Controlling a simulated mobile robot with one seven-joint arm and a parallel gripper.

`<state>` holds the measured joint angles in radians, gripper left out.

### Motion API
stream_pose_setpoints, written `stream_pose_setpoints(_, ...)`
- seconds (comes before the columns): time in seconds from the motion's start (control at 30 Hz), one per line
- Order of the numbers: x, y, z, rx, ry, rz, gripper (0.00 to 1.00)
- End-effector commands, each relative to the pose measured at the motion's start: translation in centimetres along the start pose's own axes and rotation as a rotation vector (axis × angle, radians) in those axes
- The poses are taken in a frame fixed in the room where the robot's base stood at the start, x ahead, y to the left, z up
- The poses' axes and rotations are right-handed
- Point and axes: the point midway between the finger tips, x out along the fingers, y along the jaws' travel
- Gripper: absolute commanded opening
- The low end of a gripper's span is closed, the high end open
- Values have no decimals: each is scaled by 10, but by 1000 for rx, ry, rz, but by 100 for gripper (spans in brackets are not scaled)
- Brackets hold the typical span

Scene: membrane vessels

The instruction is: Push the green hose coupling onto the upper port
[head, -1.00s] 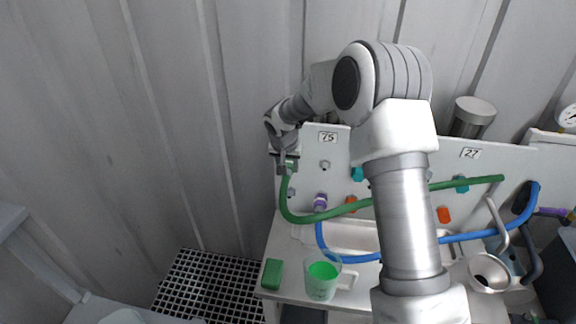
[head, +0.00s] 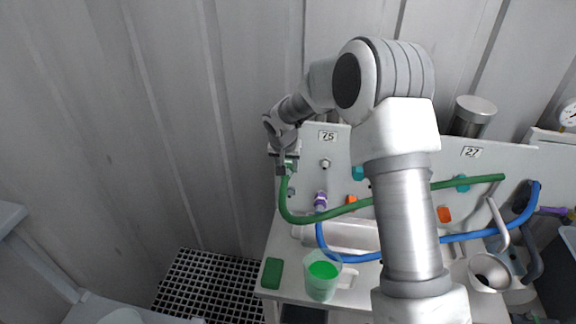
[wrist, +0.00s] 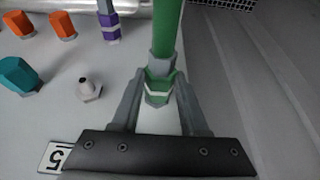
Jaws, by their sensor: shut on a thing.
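My gripper (head: 285,167) is at the panel's left end, its fingers shut around the green hose coupling (wrist: 158,88). In the wrist view the coupling sits between both fingers, with the green hose (wrist: 167,30) running away from it. In the head view the hose (head: 320,216) hangs below my gripper and curves right. A bare grey port (head: 325,163) with a hex base sits below the 75 plate, right of my gripper; it also shows in the wrist view (wrist: 90,88), apart from the coupling. What lies directly behind the coupling is hidden.
A purple fitting (head: 320,200), an orange fitting (head: 354,201) and a teal fitting (head: 357,173) sit on the panel nearby. A blue hose (head: 350,257) crosses below. A jug of green liquid (head: 321,281) and a green block (head: 272,273) stand in front.

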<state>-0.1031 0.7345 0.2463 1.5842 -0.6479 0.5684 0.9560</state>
Motion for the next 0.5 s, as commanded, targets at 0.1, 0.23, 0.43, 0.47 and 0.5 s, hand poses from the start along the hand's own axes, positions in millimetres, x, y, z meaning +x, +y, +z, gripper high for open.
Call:
stream_pose_setpoints(0.1,-1,0,5,-1,1,0,0)
stream_pose_setpoints(0.23,-3,0,10,-1,2,0,0)
stream_pose_setpoints(0.43,-6,0,17,0,2,0,0)
stream_pose_setpoints(0.47,-6,1,18,0,2,0,0)
stream_pose_setpoints(0.5,-7,1,20,0,1,0,0)
